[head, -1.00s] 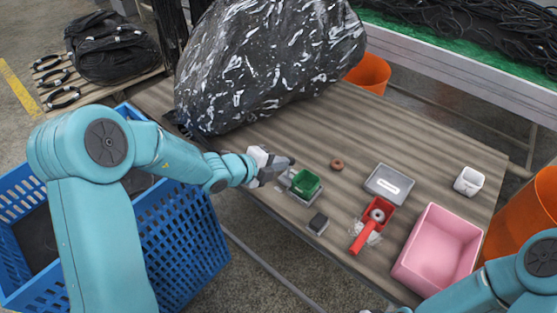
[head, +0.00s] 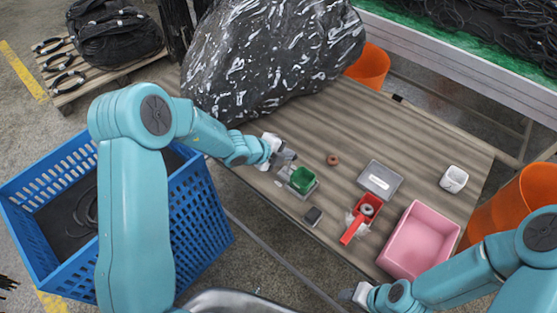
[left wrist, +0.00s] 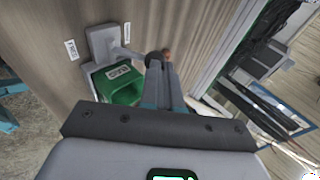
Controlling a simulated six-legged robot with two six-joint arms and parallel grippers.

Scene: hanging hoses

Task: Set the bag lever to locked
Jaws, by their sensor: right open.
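The bag lever shows in the left wrist view as a grey mount (left wrist: 102,42) with a thin arm (left wrist: 128,52) ending in a dark round knob (left wrist: 154,59). A green labelled block (left wrist: 118,84) sits beside it; this block (head: 302,180) also shows on a grey base in the head view. My left gripper (head: 288,157) is just behind the block, its fingertips (left wrist: 163,66) close to the knob. I cannot tell whether they touch it or how far apart the fingers are. The lever is too small to read in the head view. My right gripper (head: 358,293) is open at the table's front edge.
A large black wrapped bag (head: 275,55) stands at the table's back left. A red scoop (head: 360,220), grey box (head: 380,181), pink bin (head: 420,240), white cup (head: 453,179), brown ring (head: 333,160) and small dark block (head: 313,216) lie right of the lever. A blue crate (head: 200,215) stands in front left.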

